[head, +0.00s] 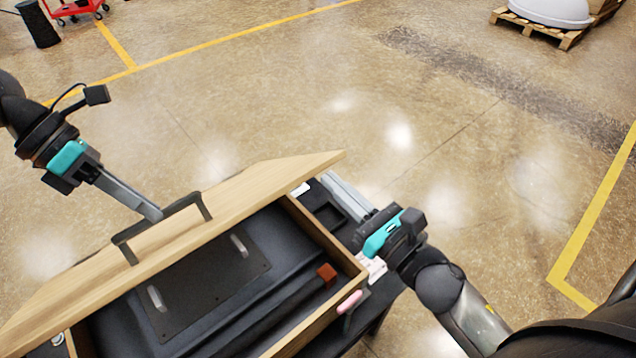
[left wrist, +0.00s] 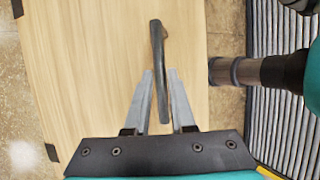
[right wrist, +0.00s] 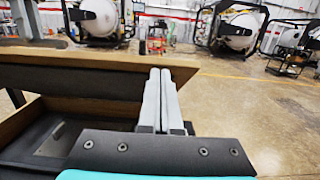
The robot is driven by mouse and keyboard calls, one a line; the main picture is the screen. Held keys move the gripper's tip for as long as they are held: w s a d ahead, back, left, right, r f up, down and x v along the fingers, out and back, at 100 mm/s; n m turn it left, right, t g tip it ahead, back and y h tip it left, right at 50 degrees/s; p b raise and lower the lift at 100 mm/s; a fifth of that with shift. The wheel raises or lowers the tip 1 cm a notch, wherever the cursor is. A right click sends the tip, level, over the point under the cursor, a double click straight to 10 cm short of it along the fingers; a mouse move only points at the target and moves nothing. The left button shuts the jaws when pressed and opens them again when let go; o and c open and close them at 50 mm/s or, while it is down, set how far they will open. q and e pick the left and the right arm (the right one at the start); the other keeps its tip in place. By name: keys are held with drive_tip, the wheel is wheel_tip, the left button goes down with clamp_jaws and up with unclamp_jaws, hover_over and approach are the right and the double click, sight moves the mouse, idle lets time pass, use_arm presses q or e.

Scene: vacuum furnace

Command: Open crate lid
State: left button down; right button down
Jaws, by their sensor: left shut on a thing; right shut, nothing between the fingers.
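The wooden crate (head: 330,245) stands at the lower middle of the head view. Its pale wooden lid (head: 270,180) is tilted up, and the dark-lined inside shows beneath it. A dark handle (head: 185,218) is on the lid; it also shows in the left wrist view (left wrist: 157,55). My left gripper (head: 155,214) is shut on this handle, with a finger on each side of it in the left wrist view (left wrist: 163,95). My right gripper (head: 335,185) is shut and empty beside the crate's right side; in the right wrist view (right wrist: 158,75) its fingers are together near the raised lid (right wrist: 100,70).
Inside the crate are a dark panel (head: 205,290) with metal handles and a small red-brown block (head: 326,273). A dark tray (head: 322,208) lies beside the crate under my right gripper. The floor beyond is open, with a loaded pallet (head: 540,30) far off.

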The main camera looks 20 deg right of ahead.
use_arm(q)
drive_tip(key=shift+w+a+f, duration=0.15)
drive_tip(key=shift+w+f, duration=0.05)
drive_tip(key=shift+w, duration=0.05)
